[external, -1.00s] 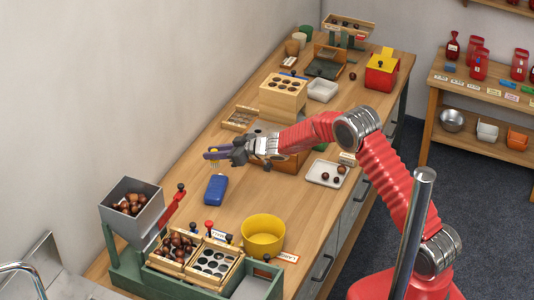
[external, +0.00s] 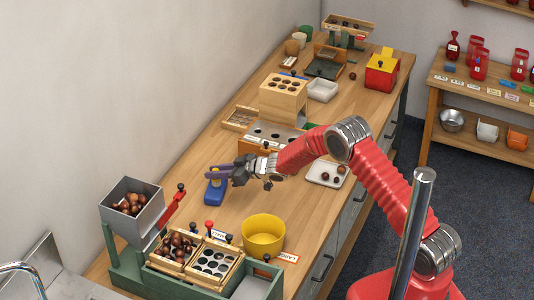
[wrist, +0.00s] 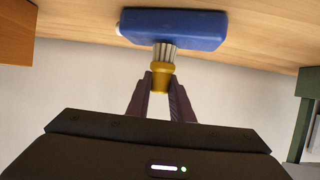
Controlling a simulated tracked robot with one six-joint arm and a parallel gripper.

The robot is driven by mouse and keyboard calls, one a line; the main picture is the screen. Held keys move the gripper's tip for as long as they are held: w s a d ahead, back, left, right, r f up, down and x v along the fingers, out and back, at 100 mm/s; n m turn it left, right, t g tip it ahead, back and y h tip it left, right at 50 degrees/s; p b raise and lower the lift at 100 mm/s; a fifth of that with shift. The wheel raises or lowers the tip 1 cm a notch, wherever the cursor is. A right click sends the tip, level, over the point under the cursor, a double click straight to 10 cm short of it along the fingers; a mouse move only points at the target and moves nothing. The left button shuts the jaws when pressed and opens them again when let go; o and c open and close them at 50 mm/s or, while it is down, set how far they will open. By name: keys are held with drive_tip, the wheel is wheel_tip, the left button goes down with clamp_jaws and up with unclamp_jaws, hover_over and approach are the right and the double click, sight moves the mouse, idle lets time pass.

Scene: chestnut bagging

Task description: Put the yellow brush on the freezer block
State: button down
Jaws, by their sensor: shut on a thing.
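The yellow brush (wrist: 159,78) is held between my gripper's fingertips, with its pale bristles pointing towards the freezer block. My gripper (wrist: 160,88) is shut on it; in the external view the gripper (external: 213,174) is just above the block. The freezer block is blue and lies flat on the bench; it shows in the external view (external: 214,194) and in the wrist view (wrist: 185,27). The bristle tips overlap the block's edge in the wrist view. I cannot tell whether they touch it. The brush is mostly hidden in the external view.
A yellow bowl (external: 262,252) stands to the right and nearer. A green machine with a grey hopper (external: 144,209) of chestnuts is at the near left. A white tray (external: 316,178) with chestnuts lies to the right. The bench (external: 190,222) around the block is mostly clear.

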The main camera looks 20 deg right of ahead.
drive_tip(key=shift+f, duration=0.3)
drive_tip(key=c, duration=1.6)
unclamp_jaws()
drive_tip(key=shift+o, duration=0.2)
drive_tip(key=shift+r, duration=0.15)
drive_tip(key=v, duration=1.2)
